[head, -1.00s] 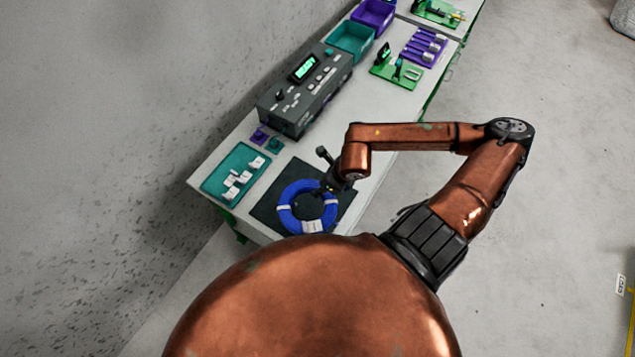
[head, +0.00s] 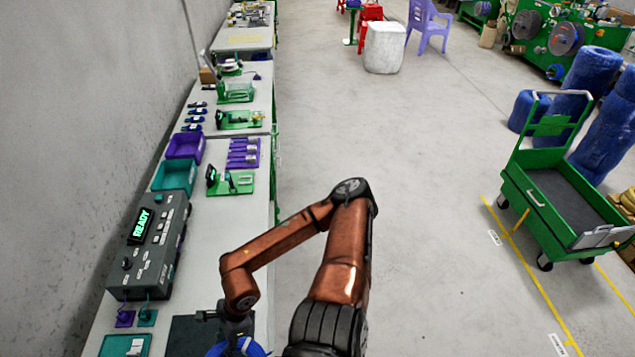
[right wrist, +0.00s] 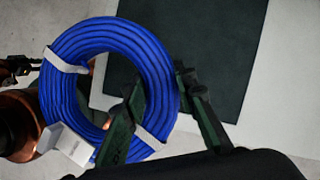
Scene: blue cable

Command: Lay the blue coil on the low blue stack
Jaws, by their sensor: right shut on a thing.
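The blue coil (right wrist: 72,85), a ring of cable with white bands and a white tag, shows in the right wrist view. My right gripper (right wrist: 165,95) is shut on the ring's side, one finger across its face. The coil overlaps the dark mat in this view; its height above the mat is unclear. In the head view, the right gripper (head: 237,318) is near the bottom edge, with only the top of the coil (head: 238,347) showing. A low blue stack (head: 530,112) stands on the floor at far right, beside taller ones (head: 587,82). My left gripper is out of view.
The bench (head: 222,225) along the left wall holds a grey control box (head: 150,245), bins and fixtures. A green cart (head: 560,200) stands in front of the blue stacks, near yellow floor lines. Open floor (head: 430,170) lies between bench and cart.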

